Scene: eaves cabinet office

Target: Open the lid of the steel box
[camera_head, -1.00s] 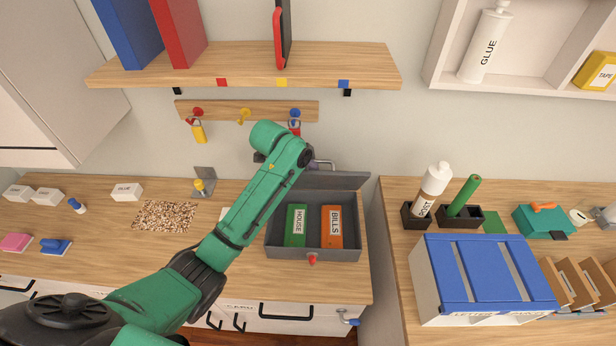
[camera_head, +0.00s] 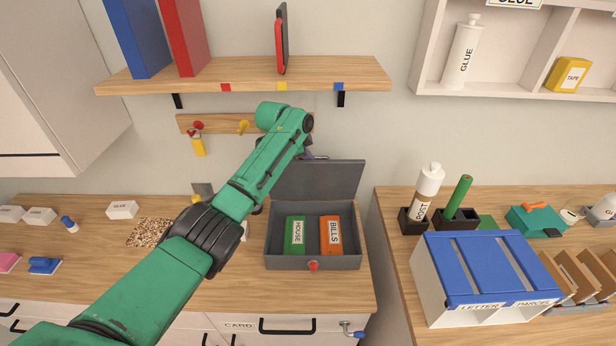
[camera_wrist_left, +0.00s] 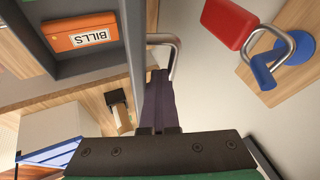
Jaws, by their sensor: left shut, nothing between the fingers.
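The grey steel box (camera_head: 285,262) stands on the left wooden counter, with a red knob (camera_head: 313,266) on its front. Its lid (camera_head: 335,180) is raised at the back edge, and the inside is exposed. A green HOUSE item (camera_head: 295,236) and an orange BILLS item (camera_head: 330,235) lie inside; BILLS also shows in the left wrist view (camera_wrist_left: 80,35). My left gripper (camera_head: 316,157), mostly hidden behind its arm, is at the lid's upper edge. In the wrist view its dark fingers (camera_wrist_left: 158,78) are closed together beside a bent metal handle (camera_wrist_left: 172,48). My right gripper is not in view.
A wooden shelf (camera_head: 240,78) and a peg rail (camera_head: 220,124) are on the wall above the box. A red padlock (camera_wrist_left: 228,22) hangs close to the left gripper. A blue-topped letter tray (camera_head: 480,265) stands on the right counter, across a gap.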

